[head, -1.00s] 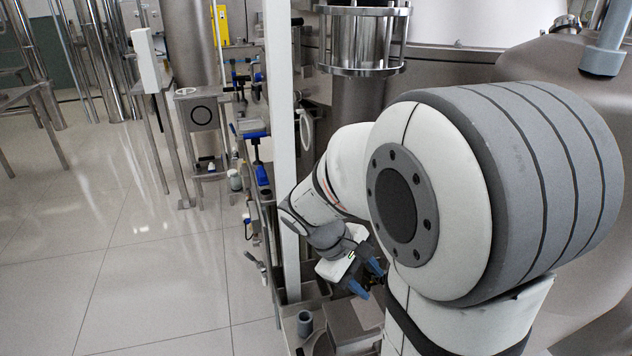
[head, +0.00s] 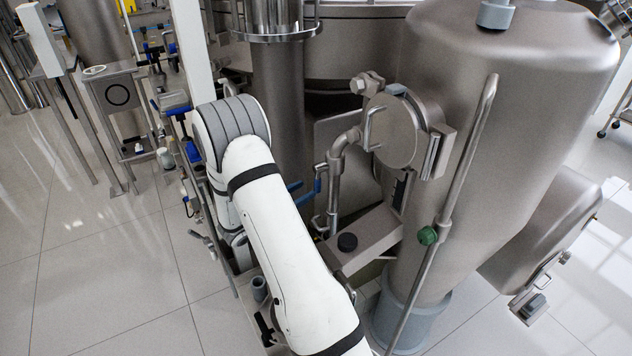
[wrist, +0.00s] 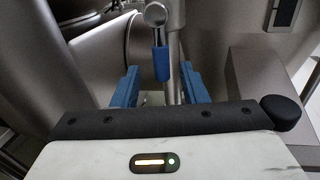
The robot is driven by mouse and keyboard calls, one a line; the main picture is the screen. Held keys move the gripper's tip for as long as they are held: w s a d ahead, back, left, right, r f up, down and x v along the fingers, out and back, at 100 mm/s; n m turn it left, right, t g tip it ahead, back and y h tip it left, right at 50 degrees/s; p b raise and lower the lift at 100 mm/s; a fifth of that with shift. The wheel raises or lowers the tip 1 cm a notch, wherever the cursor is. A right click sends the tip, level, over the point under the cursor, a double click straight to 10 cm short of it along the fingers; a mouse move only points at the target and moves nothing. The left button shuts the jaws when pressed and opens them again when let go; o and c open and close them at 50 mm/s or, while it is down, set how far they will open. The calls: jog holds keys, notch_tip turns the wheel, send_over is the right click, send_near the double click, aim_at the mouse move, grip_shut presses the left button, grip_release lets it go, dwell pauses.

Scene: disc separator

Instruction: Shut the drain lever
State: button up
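The drain lever (wrist: 162,62) has a blue grip hanging down from a round steel end in the wrist view. My gripper (wrist: 158,87) is open, with one blue finger to each side of the line of the lever. The grip's lower end shows in the gap between the fingers, apart from both. I cannot tell how deep it sits between them. In the head view my gripper (head: 300,193) shows only as blue fingertips left of the lever; my arm hides the rest.
A bent steel pipe (head: 336,170) runs to a round flanged cover (head: 390,130). A large steel vessel (head: 480,140) and a slanted rail (head: 455,190) bound the right. Open floor (head: 110,270) lies left.

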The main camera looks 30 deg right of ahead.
aim_at(317, 182)
jog(key=d, duration=0.4)
jog(key=d+p, duration=0.1)
jog(key=d, duration=0.1)
jog(key=shift+w+d, duration=0.1)
jog(key=shift+w, duration=0.25)
grip_shut()
